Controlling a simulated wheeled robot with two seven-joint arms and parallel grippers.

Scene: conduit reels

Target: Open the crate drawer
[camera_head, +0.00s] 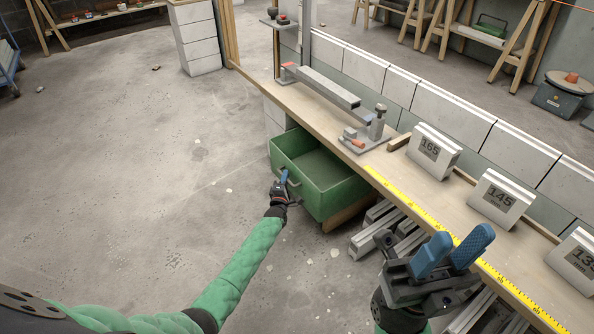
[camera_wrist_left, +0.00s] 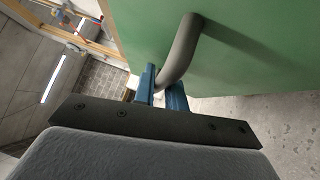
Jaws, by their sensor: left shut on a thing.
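The green crate drawer (camera_head: 312,188) sticks out from under the wooden bench, and its empty inside shows from above. My left gripper (camera_head: 284,178) is at the drawer's front face. In the left wrist view its blue fingers (camera_wrist_left: 161,90) are shut on the dark grey bar handle (camera_wrist_left: 181,48) of the green front panel (camera_wrist_left: 245,50). My right gripper (camera_head: 457,250) is over the bench's near edge at the lower right, its blue fingers apart with nothing between them.
The bench (camera_head: 315,110) carries a grey metal bar (camera_head: 322,86), a clamp-like fixture (camera_head: 368,131), a yellow tape (camera_head: 420,213) and numbered white blocks (camera_head: 434,151). Grey profiles (camera_head: 372,237) lie beneath it, right of the drawer.

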